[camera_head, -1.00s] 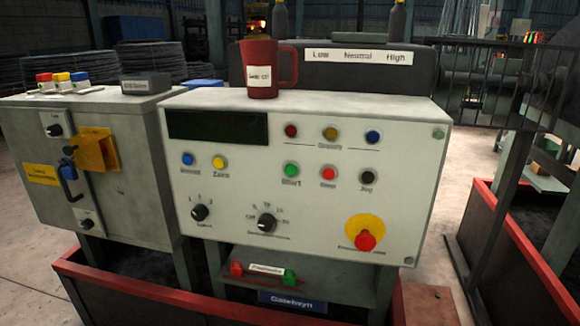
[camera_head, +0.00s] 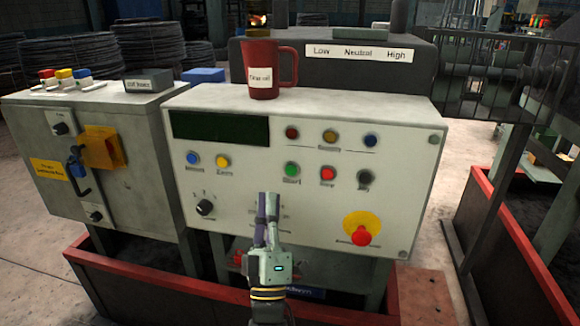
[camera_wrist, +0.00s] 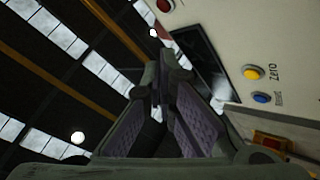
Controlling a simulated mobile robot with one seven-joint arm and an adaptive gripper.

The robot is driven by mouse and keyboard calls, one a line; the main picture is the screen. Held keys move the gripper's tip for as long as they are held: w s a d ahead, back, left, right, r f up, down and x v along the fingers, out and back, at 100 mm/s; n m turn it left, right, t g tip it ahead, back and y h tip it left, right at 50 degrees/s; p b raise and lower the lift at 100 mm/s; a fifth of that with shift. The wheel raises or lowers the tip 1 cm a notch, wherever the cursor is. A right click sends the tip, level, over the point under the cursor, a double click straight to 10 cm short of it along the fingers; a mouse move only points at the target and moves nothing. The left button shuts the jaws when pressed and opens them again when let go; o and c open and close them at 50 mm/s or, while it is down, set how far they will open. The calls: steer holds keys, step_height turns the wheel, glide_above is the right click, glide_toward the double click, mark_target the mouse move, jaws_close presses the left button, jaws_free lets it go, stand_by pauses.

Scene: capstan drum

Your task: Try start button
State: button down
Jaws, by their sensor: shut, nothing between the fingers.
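The green Start button (camera_head: 291,169) is on the sloped white control panel (camera_head: 410,190), left of the red Stop button (camera_head: 327,174) and the dark Jog button (camera_head: 364,177). My gripper (camera_head: 267,207) is shut and empty, pointing up in front of the panel. Its fingertips appear below and left of the green button, and the gap to the panel is hard to judge. My gripper covers the lower middle knob. In the wrist view the fingers (camera_wrist: 165,75) are seen from behind, with the yellow Zero button (camera_wrist: 253,72) and blue button (camera_wrist: 262,98) to their right. The green button is not visible there.
A red emergency stop (camera_head: 361,235) on a yellow disc is at the panel's lower right. A red mug (camera_head: 262,70) stands on top of the panel box. A grey cabinet (camera_head: 130,190) is to the left. Red-edged troughs (camera_head: 520,235) border the area.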

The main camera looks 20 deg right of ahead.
mark_target(291, 170)
steer(key=shift+d+f, duration=0.15)
steer(key=shift+d, duration=0.1)
steer(key=shift+w+d, duration=0.8)
steer(key=shift+w, duration=0.4)
steer(key=shift+w+d, duration=0.85)
steer(key=shift+w, duration=0.35)
steer(key=shift+w+d, duration=0.8)
steer(key=shift+w, duration=0.4)
steer(key=shift+w, duration=0.1)
steer(key=shift+w+d, duration=0.25)
steer(key=shift+w+d, duration=0.2)
steer(key=shift+w, duration=0.15)
steer(key=shift+s+a, duration=0.45)
steer(key=shift+s, duration=0.25)
